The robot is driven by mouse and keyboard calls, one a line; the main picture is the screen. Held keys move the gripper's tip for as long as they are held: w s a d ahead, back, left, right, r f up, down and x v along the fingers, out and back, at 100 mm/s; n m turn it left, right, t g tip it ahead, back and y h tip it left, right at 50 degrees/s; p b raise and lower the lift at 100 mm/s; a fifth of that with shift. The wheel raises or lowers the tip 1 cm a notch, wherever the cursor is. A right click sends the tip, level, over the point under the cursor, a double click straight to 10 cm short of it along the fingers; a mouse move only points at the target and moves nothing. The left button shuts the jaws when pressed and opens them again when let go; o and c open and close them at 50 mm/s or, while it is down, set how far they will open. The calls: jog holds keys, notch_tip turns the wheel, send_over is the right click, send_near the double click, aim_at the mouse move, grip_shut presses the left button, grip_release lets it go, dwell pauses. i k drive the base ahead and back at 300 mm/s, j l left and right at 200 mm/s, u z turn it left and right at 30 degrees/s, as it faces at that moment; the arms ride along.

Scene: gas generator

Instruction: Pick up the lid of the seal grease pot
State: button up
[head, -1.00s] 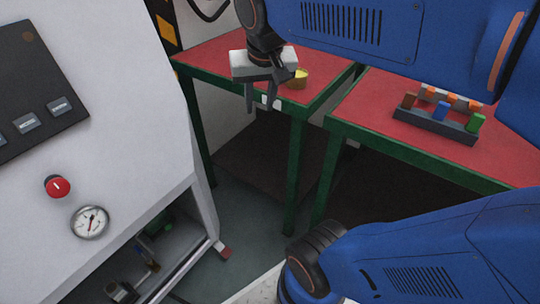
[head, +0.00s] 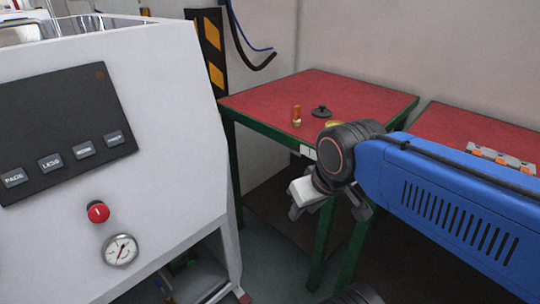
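A small dark round lid with a knob (head: 321,112) lies on the red top of the left table (head: 270,98). Just in front of it and to the right, the yellow top of the grease pot (head: 334,125) shows; my arm hides the rest of the pot. My gripper (head: 328,211) hangs in front of the table's near edge, lower in the picture than the lid. Its two fingers are spread apart with nothing seen between them.
A small orange-and-white upright object (head: 297,117) stands left of the lid. A second red table on the right bears a grey rack with orange pieces (head: 500,157). A white machine with a control panel (head: 60,130) fills the left. The left table's back is clear.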

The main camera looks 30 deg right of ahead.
aim_at(322, 112)
jog(key=k+j+z, duration=0.15)
jog(key=z, duration=0.7)
